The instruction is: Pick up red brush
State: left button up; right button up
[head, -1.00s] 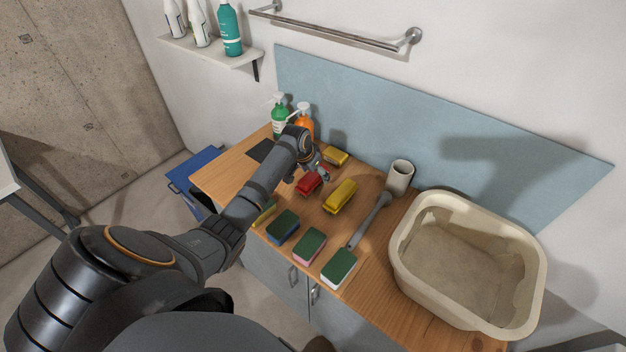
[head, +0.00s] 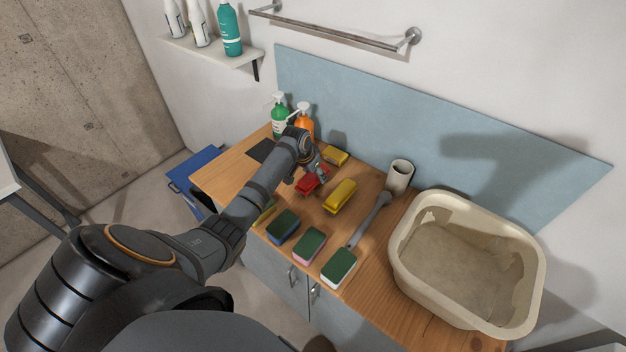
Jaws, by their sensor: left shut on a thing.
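The red brush (head: 309,184) is on the wooden counter (head: 375,283), left of a larger yellow brush (head: 340,195). My left gripper (head: 321,174) reaches in from the left and is shut on the red brush at its far right end. My arm covers part of the view behind the brush. I cannot tell whether the brush is clear of the counter. My right gripper is not in view.
A smaller yellow brush (head: 335,156) lies behind. Green and orange pump bottles (head: 304,119) stand at the back. Several sponges (head: 309,245) line the front edge. A grey toilet brush (head: 371,219), its holder (head: 399,177) and a beige basin (head: 407,283) are to the right.

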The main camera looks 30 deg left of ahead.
pick_arm(q)
jog(key=shift+c, duration=0.6)
jog(key=shift+r+b, duration=0.35)
jog(key=shift+b, duration=0.05)
jog(key=r+b, duration=0.1)
jog(key=r, duration=0.2)
jog(key=shift+s+d+r+b, duration=0.1)
jog(key=shift+d+r+b, duration=0.1)
jog(key=shift+b, duration=0.15)
jog(key=s+d+r+b, duration=0.3)
jog(key=s+d+r, duration=0.6)
jog(key=d, duration=0.1)
jog(key=shift+d+r, duration=0.15)
jog(key=shift+r, duration=0.05)
